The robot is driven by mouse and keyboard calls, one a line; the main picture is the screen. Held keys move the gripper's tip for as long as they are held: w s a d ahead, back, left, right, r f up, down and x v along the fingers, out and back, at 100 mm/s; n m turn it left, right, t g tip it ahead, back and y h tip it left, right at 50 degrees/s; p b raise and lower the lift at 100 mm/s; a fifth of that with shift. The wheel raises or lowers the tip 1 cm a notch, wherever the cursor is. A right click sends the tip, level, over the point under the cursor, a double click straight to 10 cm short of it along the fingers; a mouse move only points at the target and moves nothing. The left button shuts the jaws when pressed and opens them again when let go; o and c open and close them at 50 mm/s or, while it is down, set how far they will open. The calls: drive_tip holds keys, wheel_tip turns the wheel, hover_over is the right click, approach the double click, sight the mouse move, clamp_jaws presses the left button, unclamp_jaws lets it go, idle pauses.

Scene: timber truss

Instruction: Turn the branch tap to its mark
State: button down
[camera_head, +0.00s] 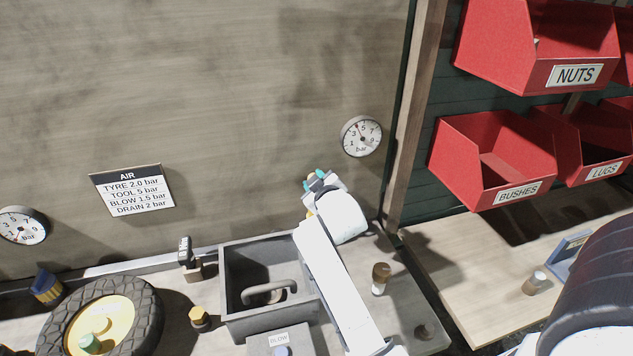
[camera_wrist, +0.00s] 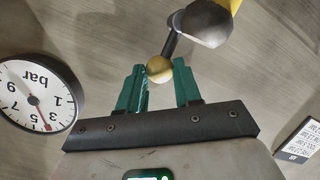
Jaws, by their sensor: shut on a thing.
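The branch tap shows in the wrist view as a dark rounded body (camera_wrist: 205,24) with a thin dark lever that ends in a brass ball (camera_wrist: 159,68). My gripper (camera_wrist: 160,74) has its two green fingers on either side of this ball and is shut on it. In the head view my gripper (camera_head: 313,180) is up against the wall panel, left of and below a round bar gauge (camera_head: 361,137), and my arm hides most of the tap. The same gauge is at the left of the wrist view (camera_wrist: 38,97), upside down. I cannot make out the tap's mark.
An AIR pressure sign (camera_head: 133,190) and another gauge (camera_head: 22,226) are on the wall at left. Below are a wheel (camera_head: 150,321), a grey open box (camera_head: 233,290) and small posts. Red bins (camera_head: 495,160) hang at right above a wooden bench (camera_head: 480,292).

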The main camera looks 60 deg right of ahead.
drive_tip(key=shift+s+f, duration=0.1)
drive_tip(key=shift+f, duration=0.15)
drive_tip(key=c, duration=1.1)
unclamp_jaws()
drive_tip(key=shift+c, duration=0.2)
drive_tip(key=o, duration=0.4)
drive_tip(key=shift+r, duration=0.15)
drive_tip(key=shift+c, duration=0.2)
drive_tip(key=shift+a, duration=0.1)
drive_tip(key=b+v, duration=0.1)
drive_tip(key=v, duration=0.9)
drive_tip(key=shift+a+r, duration=0.2)
drive_tip(key=shift+s, duration=0.15)
